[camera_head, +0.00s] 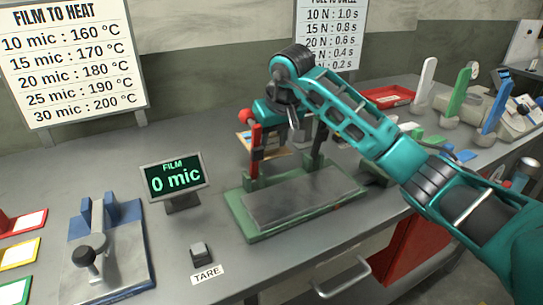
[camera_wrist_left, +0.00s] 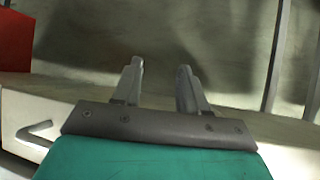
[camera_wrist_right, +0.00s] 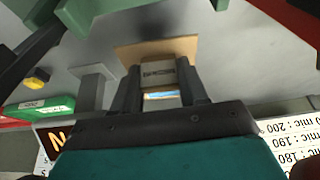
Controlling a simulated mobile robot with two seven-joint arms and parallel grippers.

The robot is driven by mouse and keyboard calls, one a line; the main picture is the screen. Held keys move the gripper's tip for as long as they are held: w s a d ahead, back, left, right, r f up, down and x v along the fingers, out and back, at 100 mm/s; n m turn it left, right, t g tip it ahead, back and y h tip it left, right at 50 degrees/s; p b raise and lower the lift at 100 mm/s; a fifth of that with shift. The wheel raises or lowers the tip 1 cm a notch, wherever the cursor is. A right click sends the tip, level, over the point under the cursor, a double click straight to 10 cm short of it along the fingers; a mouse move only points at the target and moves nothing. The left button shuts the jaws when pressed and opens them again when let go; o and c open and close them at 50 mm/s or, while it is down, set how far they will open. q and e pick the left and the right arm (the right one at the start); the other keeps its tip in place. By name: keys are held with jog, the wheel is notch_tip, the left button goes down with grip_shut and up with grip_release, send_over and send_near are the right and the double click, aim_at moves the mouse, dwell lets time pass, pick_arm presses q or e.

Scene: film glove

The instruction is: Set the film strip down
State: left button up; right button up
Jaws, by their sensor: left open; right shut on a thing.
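My right gripper (camera_wrist_right: 159,92) is shut on a small grey block with printed lettering (camera_wrist_right: 158,73), which seems to be part of the film strip. A flat tan sheet (camera_wrist_right: 128,53) spreads beyond the block; I cannot tell whether it is joined to it or lies underneath. In the head view the tan piece (camera_head: 268,153) shows low behind the green-based press, partly hidden by the press's uprights and my arm. Whether it touches the bench is unclear. My left gripper (camera_wrist_left: 156,88) is open and empty, facing a wall, and is outside the head view.
The press (camera_head: 300,200) stands in front of the held piece, its red-topped post close by. The film display (camera_head: 175,176) reads 0 mic. A blue fixture (camera_head: 108,245) and TARE button (camera_head: 202,252) are at the front left. A red tray (camera_head: 388,96) and upright tools stand at right.

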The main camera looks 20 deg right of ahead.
aim_at(272, 153)
notch_tip(272, 153, down, 4)
jog(key=shift+f, duration=0.1)
dwell(0.4)
jog(key=o, duration=1)
